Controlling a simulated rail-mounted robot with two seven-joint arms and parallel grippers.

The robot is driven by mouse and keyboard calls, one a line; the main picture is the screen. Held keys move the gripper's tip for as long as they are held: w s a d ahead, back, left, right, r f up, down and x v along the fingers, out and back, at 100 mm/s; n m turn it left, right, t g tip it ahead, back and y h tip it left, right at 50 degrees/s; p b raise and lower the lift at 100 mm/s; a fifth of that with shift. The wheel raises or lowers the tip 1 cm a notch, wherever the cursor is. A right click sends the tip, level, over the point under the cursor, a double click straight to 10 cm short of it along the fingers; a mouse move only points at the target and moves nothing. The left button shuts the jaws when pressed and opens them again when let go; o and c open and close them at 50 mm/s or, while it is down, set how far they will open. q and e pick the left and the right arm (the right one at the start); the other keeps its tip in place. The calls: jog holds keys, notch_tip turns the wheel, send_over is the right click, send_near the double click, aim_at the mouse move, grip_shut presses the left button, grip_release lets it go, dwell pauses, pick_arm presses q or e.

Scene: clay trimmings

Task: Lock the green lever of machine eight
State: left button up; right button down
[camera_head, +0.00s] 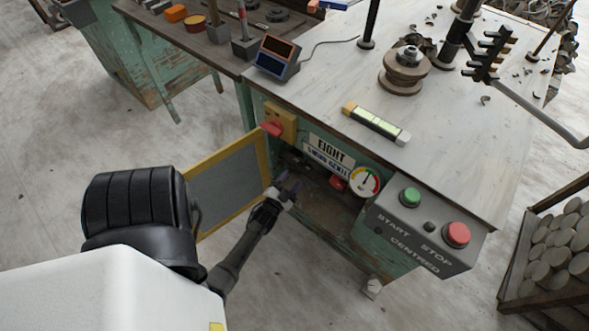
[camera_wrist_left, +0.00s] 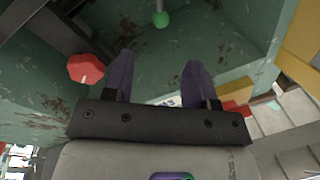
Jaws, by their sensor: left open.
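Machine eight (camera_head: 330,150) carries the sign "EIGHT" above an open compartment in its green front. My left gripper (camera_head: 288,187) reaches into the mouth of this compartment. In the left wrist view its two purple fingers (camera_wrist_left: 160,63) are spread, with nothing between them. The green lever (camera_wrist_left: 160,19) shows there as a round green knob on a short grey stem, beyond the fingertips and apart from them. I cannot make the green lever out in the head view. A red knob (camera_wrist_left: 85,69) is left of the fingers. My right gripper is not in view.
A yellow-framed mesh door (camera_head: 225,185) stands open left of the compartment. A red-handled yellow switch box (camera_head: 281,122), a gauge (camera_head: 365,182) and a START/STOP panel (camera_head: 425,235) surround the opening. A level (camera_head: 376,124) lies on the tabletop.

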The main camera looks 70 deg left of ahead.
pick_arm(q)
jog(key=shift+v, duration=0.85)
jog(key=shift+w, duration=0.1)
